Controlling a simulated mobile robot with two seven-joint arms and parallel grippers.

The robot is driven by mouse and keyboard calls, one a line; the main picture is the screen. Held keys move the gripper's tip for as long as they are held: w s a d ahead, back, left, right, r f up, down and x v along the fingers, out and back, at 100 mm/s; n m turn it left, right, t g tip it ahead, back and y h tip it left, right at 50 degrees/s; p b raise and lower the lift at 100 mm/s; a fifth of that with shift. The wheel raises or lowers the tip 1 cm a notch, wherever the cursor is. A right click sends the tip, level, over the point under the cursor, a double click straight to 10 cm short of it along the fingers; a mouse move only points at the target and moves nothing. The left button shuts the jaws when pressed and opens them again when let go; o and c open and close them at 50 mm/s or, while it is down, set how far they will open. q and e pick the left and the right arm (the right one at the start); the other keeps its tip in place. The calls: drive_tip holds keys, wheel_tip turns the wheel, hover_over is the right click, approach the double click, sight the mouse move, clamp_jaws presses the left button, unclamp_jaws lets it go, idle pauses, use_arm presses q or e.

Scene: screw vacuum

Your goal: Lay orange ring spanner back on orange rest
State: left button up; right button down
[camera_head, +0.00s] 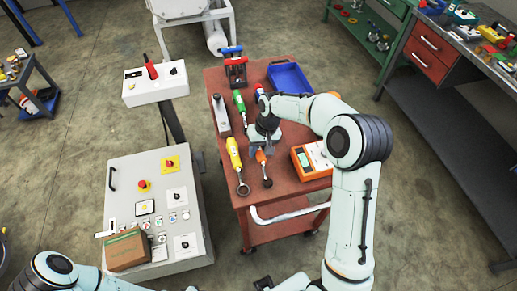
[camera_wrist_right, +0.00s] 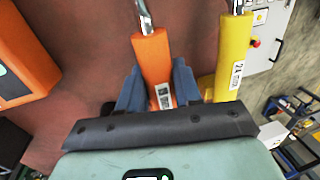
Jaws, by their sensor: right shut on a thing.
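The orange ring spanner (camera_head: 262,158) is in my right gripper over the red cart top, its ring end pointing to the cart's front edge. In the right wrist view, the two blue fingers of my right gripper (camera_wrist_right: 159,92) are shut on the orange handle (camera_wrist_right: 154,62); its metal shank runs out of the top of the picture. I cannot tell whether the spanner touches the cart. A yellow ring spanner (camera_head: 234,152) lies close by on the left. I cannot make out an orange rest. My left arm shows at the bottom left, its gripper out of view.
The cart top (camera_head: 285,178) also holds an orange meter (camera_head: 312,160), a blue tray (camera_head: 289,77), a green-handled tool (camera_head: 239,101) and a grey bar (camera_head: 220,114). A grey control cabinet (camera_head: 130,180) with a cardboard box (camera_head: 127,249) stands left of the cart.

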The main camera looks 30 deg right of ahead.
drive_tip(key=shift+f, duration=0.2)
unclamp_jaws()
idle(0.4)
use_arm(q)
drive_tip(key=shift+r, duration=0.1)
use_arm(e)
drive_tip(key=shift+r, duration=0.25)
use_arm(q)
drive_tip(key=shift+w+r+p, duration=0.4)
drive_tip(key=shift+r, duration=0.1)
use_arm(e)
drive_tip(key=shift+v, duration=0.8)
drive_tip(key=shift+a, duration=0.15)
